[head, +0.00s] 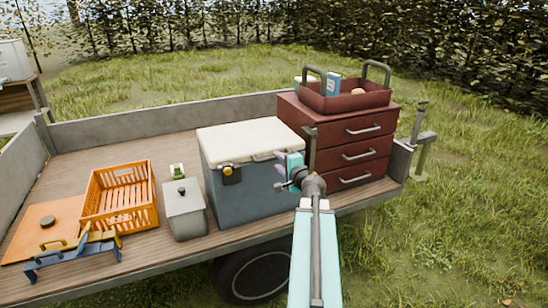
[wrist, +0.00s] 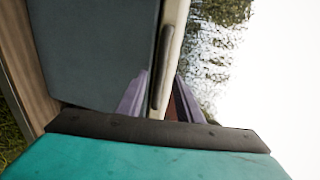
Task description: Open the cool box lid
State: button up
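The cool box has a blue-grey body (head: 250,195) and a cream lid (head: 245,138), which lies shut on top. A dark latch plate with a yellow knob (head: 228,170) is on its front left; I cannot tell whether it is fastened. A bar handle (head: 262,157) is on the lid's front edge. My gripper (head: 281,172) is at the front right of the box, by the lid edge. In the wrist view, its purple fingers (wrist: 160,98) are spread, with the dark handle (wrist: 161,80) in line between them. I cannot tell whether they touch it.
A red drawer cabinet (head: 345,155) stands close right of the box, with a red carrier (head: 345,98) on top. A grey lidded container (head: 185,210) and an orange crate (head: 118,198) stand left. All are on the trailer bed (head: 125,148). Space above the lid looks clear.

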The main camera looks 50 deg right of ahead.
aim_at(275, 158)
jog(key=shift+p+x, duration=0.4)
jog(key=shift+x, duration=2.2)
grip_shut()
